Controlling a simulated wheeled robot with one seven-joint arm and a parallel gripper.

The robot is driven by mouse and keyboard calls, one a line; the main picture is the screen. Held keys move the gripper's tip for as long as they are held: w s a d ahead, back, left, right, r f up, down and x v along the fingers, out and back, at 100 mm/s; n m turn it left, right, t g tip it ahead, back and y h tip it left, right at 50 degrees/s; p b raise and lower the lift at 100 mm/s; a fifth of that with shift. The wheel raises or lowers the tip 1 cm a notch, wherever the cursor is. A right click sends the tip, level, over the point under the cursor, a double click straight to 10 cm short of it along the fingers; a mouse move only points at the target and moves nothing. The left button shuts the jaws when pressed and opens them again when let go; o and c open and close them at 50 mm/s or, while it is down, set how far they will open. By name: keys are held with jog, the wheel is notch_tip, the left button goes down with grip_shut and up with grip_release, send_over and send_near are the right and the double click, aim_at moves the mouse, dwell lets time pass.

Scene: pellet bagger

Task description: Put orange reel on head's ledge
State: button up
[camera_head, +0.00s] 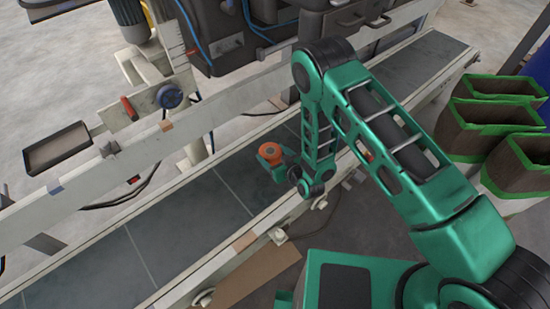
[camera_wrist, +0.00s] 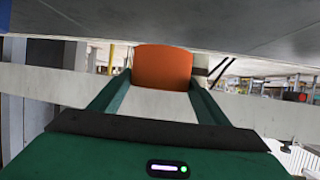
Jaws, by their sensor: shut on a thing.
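The orange reel (camera_head: 270,148) is over the grey conveyor belt in the head view, in my gripper (camera_head: 268,158). In the wrist view the reel (camera_wrist: 162,68) sits between the two green fingers (camera_wrist: 160,95), which are shut on it. Its one end meets the belt surface in that picture; I cannot tell if it touches the belt. A shallow grey tray-like ledge (camera_head: 35,160) juts out at the left of the head view, beside the machine head with a red handle (camera_head: 129,108) and a blue knob (camera_head: 169,97). The ledge looks empty.
The conveyor belt (camera_head: 190,220) runs diagonally between pale rails (camera_head: 110,170). A dark machine housing (camera_head: 240,35) with blue hoses stands behind it. Open brown bags with green rims (camera_head: 490,112) stand at the right. The belt's left part is clear.

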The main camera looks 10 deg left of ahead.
aim_at(275, 152)
jog(key=w, duration=0.1)
jog(key=w+f, duration=0.1)
jog(key=w, duration=0.1)
jog(key=shift+d+f, duration=0.3)
jog(key=shift+f, duration=2.1)
jog(key=o, duration=1.2)
jog(key=v, duration=1.2)
jog(key=shift+d, duration=0.1)
